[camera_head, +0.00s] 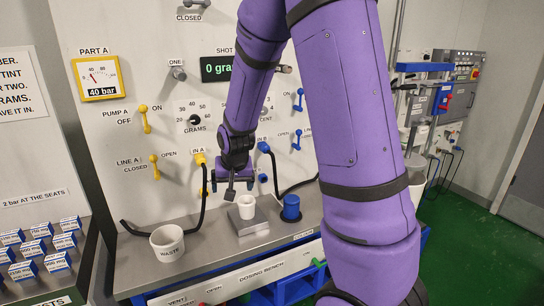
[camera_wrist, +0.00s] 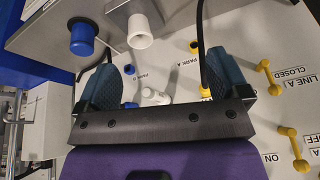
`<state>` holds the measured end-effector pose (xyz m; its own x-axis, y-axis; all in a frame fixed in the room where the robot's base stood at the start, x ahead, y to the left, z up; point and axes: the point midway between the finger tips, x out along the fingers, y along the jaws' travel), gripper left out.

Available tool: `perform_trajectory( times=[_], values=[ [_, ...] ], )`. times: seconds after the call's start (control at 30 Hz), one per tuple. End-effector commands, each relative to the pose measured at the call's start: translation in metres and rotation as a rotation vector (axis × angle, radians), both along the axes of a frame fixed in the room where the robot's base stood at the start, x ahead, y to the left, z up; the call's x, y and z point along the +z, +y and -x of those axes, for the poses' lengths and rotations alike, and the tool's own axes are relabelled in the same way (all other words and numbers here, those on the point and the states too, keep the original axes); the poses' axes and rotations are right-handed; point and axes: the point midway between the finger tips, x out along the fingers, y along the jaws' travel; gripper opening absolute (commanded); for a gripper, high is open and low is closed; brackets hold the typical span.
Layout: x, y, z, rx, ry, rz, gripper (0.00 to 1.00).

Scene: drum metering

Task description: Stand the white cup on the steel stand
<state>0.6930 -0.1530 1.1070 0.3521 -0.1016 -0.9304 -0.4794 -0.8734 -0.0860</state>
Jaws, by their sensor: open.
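The white cup (camera_head: 247,208) stands upright on top of the steel stand (camera_head: 262,228) on the bench. My gripper (camera_head: 233,184) is close behind and slightly left of the cup, above the bench. In the wrist view my gripper's (camera_wrist: 154,75) two blue-grey fingers are spread wide with nothing between them. The cup is apart from the fingers.
A white waste bucket (camera_head: 167,246) is at left. Black hoses (camera_head: 201,215) and panel valves (camera_head: 154,165) are close by. The bench between bucket and stand is clear.

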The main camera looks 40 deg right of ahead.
Motion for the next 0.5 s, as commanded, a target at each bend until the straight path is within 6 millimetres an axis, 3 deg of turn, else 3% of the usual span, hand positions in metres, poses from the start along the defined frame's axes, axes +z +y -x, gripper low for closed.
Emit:
perform_trajectory(
  times=[0.03, 0.2, 0.5],
  values=[
    [0.019, 0.006, 0.008, 0.021, -0.012, -0.006, 0.93],
    [0.070, 0.024, 0.038, 0.101, -0.025, -0.015, 0.93],
    [0.143, 0.051, 0.109, 0.248, -0.048, -0.002, 0.93]
  ],
)
